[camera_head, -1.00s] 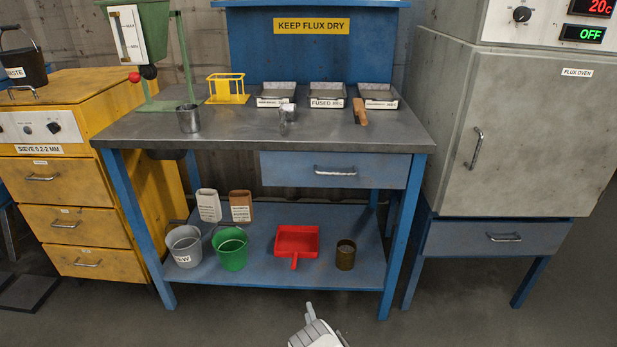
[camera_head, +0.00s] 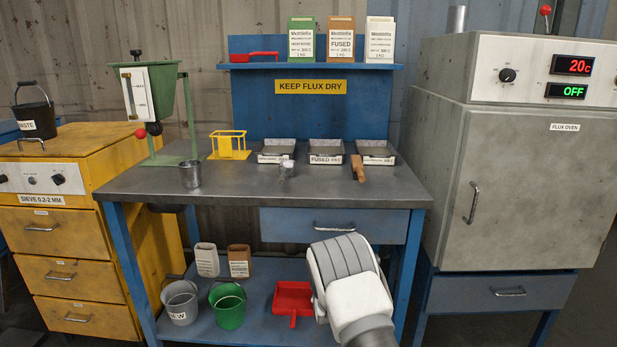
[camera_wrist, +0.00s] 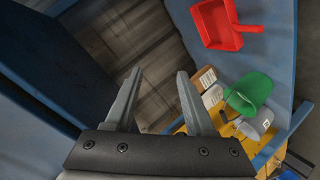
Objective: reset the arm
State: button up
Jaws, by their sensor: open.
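My gripper (camera_wrist: 159,80) shows in the wrist view with its two grey fingers apart and nothing between them. In the head view my white and grey arm (camera_head: 350,285) rises at the lower middle, in front of the blue workbench (camera_head: 232,190). The fingers cannot be seen in that view. The arm covers part of the bench's lower shelf and the lower edge of its drawer front. The wrist view is tilted and shows the red scoop (camera_wrist: 226,27) and the green bucket (camera_wrist: 247,97) beyond the fingers, apart from them.
The bench top carries a metal cup (camera_head: 190,174), a yellow rack (camera_head: 229,146) and several trays. The flux oven (camera_head: 530,190) stands at the right, and the yellow sieve cabinet (camera_head: 75,230) at the left. A grey bucket (camera_head: 181,302) stands on the lower shelf.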

jog(key=s+d+r+m+g, duration=0.25)
jog(key=s+r, duration=0.55)
jog(key=r, duration=0.5)
jog(key=s+d+r+m+g, duration=0.1)
jog(key=s+d+r+m, duration=0.25)
jog(key=s+r, duration=0.75)
jog(key=s+d+r+m+g, duration=0.1)
jog(key=s+r, duration=0.1)
jog(key=s, duration=0.8)
jog(key=s+d+r+m+g, duration=0.1)
jog(key=s+r+m, duration=0.15)
jog(key=s, duration=0.75)
jog(key=s+d+r+m+g, duration=0.1)
jog(key=s+d+r+g, duration=0.15)
jog(key=s, duration=0.75)
notch_tip(320, 180, up, 28)
jog(key=s+p, duration=0.1)
jog(key=p, duration=2.7)
jog(key=shift+a+r+t, duration=0.25)
jog(key=shift+a+t, duration=0.05)
jog(key=shift+a, duration=0.15)
jog(key=shift+c, duration=0.2)
